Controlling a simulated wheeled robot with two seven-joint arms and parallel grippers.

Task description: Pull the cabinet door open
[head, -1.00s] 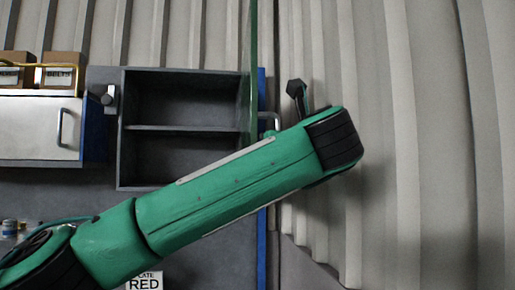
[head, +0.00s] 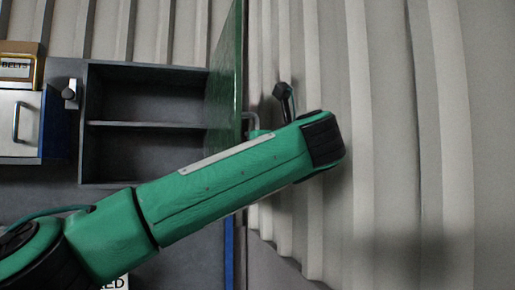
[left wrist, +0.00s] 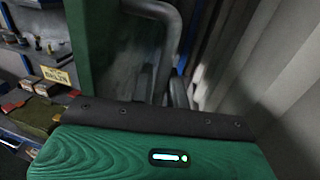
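The dark grey cabinet (head: 97,150) stands open at left of centre in the head view, with one shelf and empty compartments. Its green door (head: 226,75) is swung far out at the right side, seen nearly edge-on. In the left wrist view, the bent handle (left wrist: 170,30) stands close in front of my wrist, beside the green door (left wrist: 92,45). My left gripper's fingers are mostly hidden, so I cannot tell whether they close on the handle. My right gripper is out of view.
A white-fronted cabinet (head: 12,130) with a box labelled BELTS (head: 17,68) on top is at the left. A pale corrugated wall (head: 400,130) fills the right. The wrist view shows a shelf with small items and a yellow sign (left wrist: 55,76).

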